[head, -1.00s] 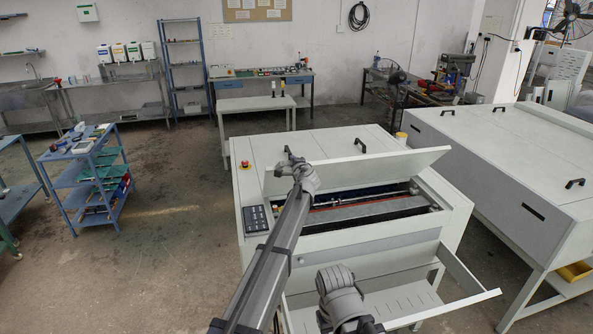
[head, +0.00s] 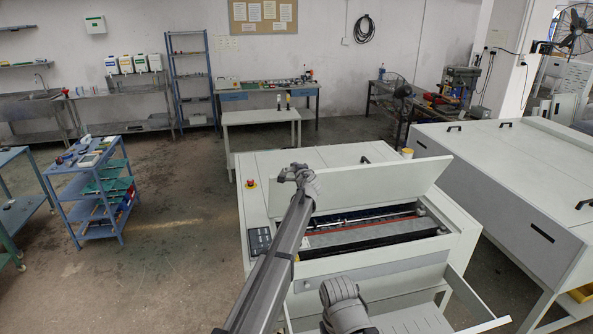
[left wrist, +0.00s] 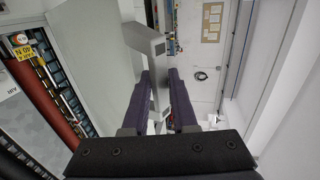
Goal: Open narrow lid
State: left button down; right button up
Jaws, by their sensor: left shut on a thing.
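The narrow lid (head: 385,187) of the plate processor (head: 355,270) is a long pale panel, tilted up along its back edge. Under it the machine's inside shows, with dark rollers and a red strip (head: 345,227). My left gripper (head: 293,172) is at the left end of the lid. In the left wrist view its dark fingers (left wrist: 160,105) are shut on a pale grey handle (left wrist: 147,42), with the lid's surface (left wrist: 100,50) beside it. The fingers hide part of the handle. My right gripper does not show.
A control panel (head: 259,242) and a red emergency button (head: 251,184) are on the machine's left side. A larger pale machine (head: 500,165) stands close on the right. A blue shelf cart (head: 95,190) stands left, with open floor between.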

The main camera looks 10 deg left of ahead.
pick_arm(q)
jog(key=c, duration=0.9)
grip_release()
jog(key=shift+a, duration=0.1)
jog(key=shift+o, duration=0.8)
jog(key=shift+s, duration=0.1)
